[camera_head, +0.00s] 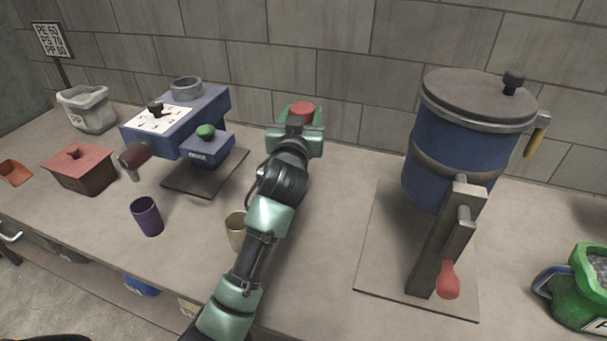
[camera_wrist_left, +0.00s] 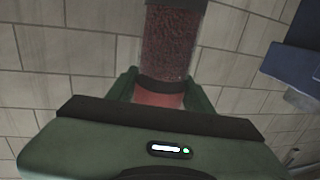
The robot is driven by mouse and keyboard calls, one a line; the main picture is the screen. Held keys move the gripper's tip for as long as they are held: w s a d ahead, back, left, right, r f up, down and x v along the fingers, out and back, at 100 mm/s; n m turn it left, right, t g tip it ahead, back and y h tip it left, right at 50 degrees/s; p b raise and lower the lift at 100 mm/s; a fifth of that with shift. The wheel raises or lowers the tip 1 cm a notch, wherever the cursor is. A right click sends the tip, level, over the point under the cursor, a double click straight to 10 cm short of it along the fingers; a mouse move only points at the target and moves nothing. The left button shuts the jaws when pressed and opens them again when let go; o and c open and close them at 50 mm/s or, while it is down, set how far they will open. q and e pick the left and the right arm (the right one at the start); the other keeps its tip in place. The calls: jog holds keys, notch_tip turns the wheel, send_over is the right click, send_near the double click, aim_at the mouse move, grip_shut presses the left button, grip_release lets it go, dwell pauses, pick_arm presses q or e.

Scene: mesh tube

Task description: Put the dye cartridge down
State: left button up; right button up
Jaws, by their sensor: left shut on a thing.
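The dye cartridge is a clear tube of dark red granules (camera_wrist_left: 168,45) with a dark band and a red end in the left wrist view. In the head view only its red end (camera_head: 302,109) shows, above my gripper near the back wall. My left gripper (camera_head: 298,130) is shut on it; its green fingers (camera_wrist_left: 168,92) stand on both sides of the red end. The rest of the cartridge is hidden in the head view. Whether it touches the counter cannot be told. My right gripper is not in view.
A blue machine (camera_head: 190,120) on a dark plate stands left of my arm, a large blue drum (camera_head: 445,150) with a lever to the right. A purple cup (camera_head: 147,216) and a beige cup (camera_head: 236,232) stand in front. A green jug (camera_head: 580,290) is at far right.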

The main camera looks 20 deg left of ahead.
pick_arm(q)
notch_tip(320, 180, down, 10)
jog(key=shift+r+b, duration=0.2)
jog(key=shift+b, duration=0.2)
jog(key=shift+f+b, duration=0.4)
jog(key=shift+f, duration=1.95)
jog(key=shift+f, duration=0.25)
jog(key=o, duration=1.5)
jog(key=shift+o, duration=0.2)
jog(key=shift+r, duration=0.15)
